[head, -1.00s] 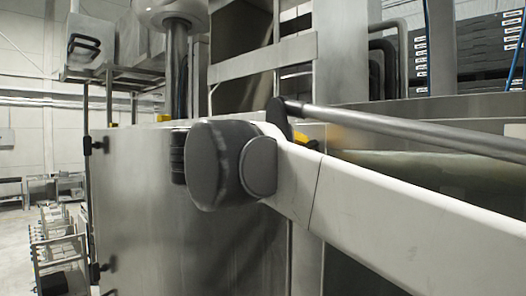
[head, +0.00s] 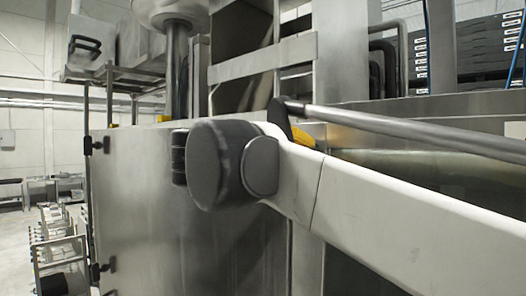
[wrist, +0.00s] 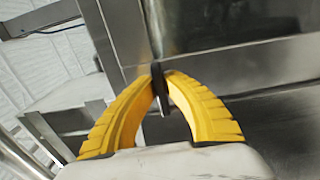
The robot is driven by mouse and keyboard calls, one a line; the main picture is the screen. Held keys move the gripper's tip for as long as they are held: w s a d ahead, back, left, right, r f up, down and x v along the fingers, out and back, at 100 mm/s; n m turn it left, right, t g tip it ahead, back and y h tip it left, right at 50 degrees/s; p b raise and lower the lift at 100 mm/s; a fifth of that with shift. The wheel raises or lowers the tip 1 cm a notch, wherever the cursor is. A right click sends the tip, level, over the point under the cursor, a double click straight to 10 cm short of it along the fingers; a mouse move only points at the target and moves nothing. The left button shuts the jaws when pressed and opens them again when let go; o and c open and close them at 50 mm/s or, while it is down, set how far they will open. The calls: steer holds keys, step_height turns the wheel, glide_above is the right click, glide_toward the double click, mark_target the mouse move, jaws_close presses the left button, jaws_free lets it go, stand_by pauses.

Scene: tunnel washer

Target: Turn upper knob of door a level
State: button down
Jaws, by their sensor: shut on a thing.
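A small black upper knob (wrist: 163,98) shows in the wrist view, upright against the grey metal door surface (wrist: 121,24). My gripper (wrist: 160,80) has two yellow ribbed fingers, shut on this knob, with one fingertip on each side. In the head view only a bit of yellow finger shows behind my white arm (head: 375,215), which hides the knob and most of the gripper there. The knob's turn angle is hard to read.
A large metal cabinet panel (head: 135,215) with black fittings at its left edge stands at left. A grey bar (head: 400,127) crosses at right, close to my arm. Racks (head: 62,245) stand on the floor at far left.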

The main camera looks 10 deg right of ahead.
stand_by(0.4)
steer(key=c, duration=1.5)
jaws_free()
steer(key=v, duration=1.2)
